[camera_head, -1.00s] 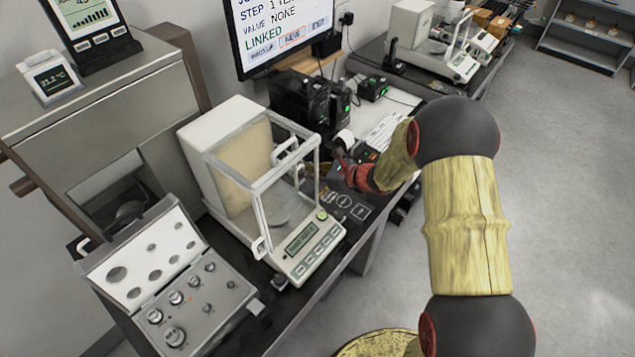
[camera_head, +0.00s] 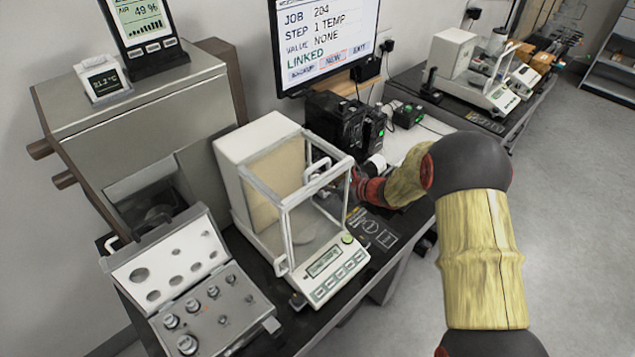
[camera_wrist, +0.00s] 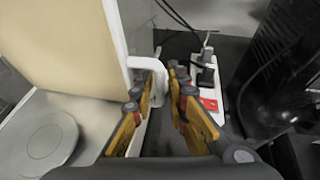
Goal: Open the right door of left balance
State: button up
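The left balance (camera_head: 262,140) stands on the near table, with a glass draft shield and a keypad front. The white handle (camera_head: 318,168) of its right door sticks out from the right side. The door looks shut. In the wrist view, my gripper (camera_wrist: 168,82) is open, with its orange-brown fingers on either side of the white handle (camera_wrist: 153,66). The handle's bar lies close to the left finger, with a gap to the right finger. I cannot tell if it touches. The round pan (camera_wrist: 45,140) shows at left. In the head view, my fingers are mostly hidden behind the balance.
An open weight case (camera_head: 195,290) lies left of the balance. Black devices (camera_head: 340,120) and a monitor (camera_head: 325,40) stand behind my gripper. A white power strip (camera_wrist: 208,88) lies beyond the fingers. Another balance (camera_head: 475,75) stands on the far table. The floor at right is clear.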

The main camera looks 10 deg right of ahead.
jog(key=v, duration=1.2)
dwell(0.5)
